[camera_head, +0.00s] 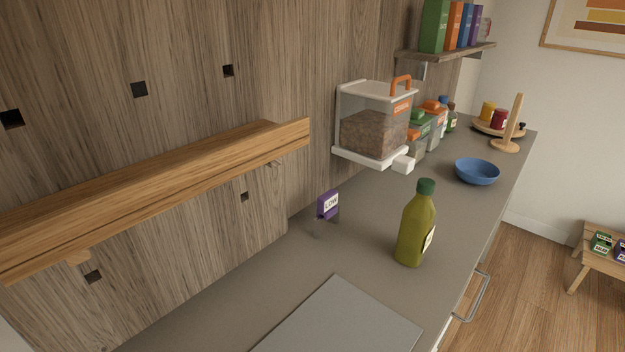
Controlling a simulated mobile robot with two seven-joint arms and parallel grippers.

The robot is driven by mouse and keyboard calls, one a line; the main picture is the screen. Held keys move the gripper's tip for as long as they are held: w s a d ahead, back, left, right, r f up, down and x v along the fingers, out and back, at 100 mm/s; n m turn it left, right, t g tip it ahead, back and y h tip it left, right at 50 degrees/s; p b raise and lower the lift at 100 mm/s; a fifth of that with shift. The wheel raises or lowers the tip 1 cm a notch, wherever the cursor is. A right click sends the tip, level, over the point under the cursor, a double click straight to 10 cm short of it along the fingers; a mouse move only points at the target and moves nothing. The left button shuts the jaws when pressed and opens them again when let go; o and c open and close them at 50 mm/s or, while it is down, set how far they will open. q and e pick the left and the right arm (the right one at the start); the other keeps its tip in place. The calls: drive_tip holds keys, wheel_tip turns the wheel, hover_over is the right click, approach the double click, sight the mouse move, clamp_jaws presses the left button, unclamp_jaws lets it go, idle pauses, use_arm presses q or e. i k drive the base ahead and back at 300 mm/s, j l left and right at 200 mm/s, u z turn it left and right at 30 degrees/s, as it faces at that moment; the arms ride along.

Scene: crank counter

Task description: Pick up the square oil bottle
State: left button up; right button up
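The oil bottle (414,232) is olive green with a dark green cap and a pale label on its right side. It stands upright on the grey counter (372,217), near the front edge, right of the picture's middle. Neither of my grippers shows in the head view, so I cannot see their state. Nothing hides the bottle.
A flat grey board (340,322) lies in front of the bottle. A small purple box marked LOW (328,204) stands left of it. A blue bowl (477,171) sits behind. A cereal dispenser (375,125) hangs over the counter's back. A wooden ledge (160,195) juts out left.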

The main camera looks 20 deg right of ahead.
sight(415, 232)
drive_tip(key=i+l+u, duration=0.15)
drive_tip(key=l+u, duration=0.25)
drive_tip(key=l, duration=0.5)
drive_tip(key=l+u, duration=0.45)
drive_tip(key=l, duration=0.5)
drive_tip(key=i, duration=0.05)
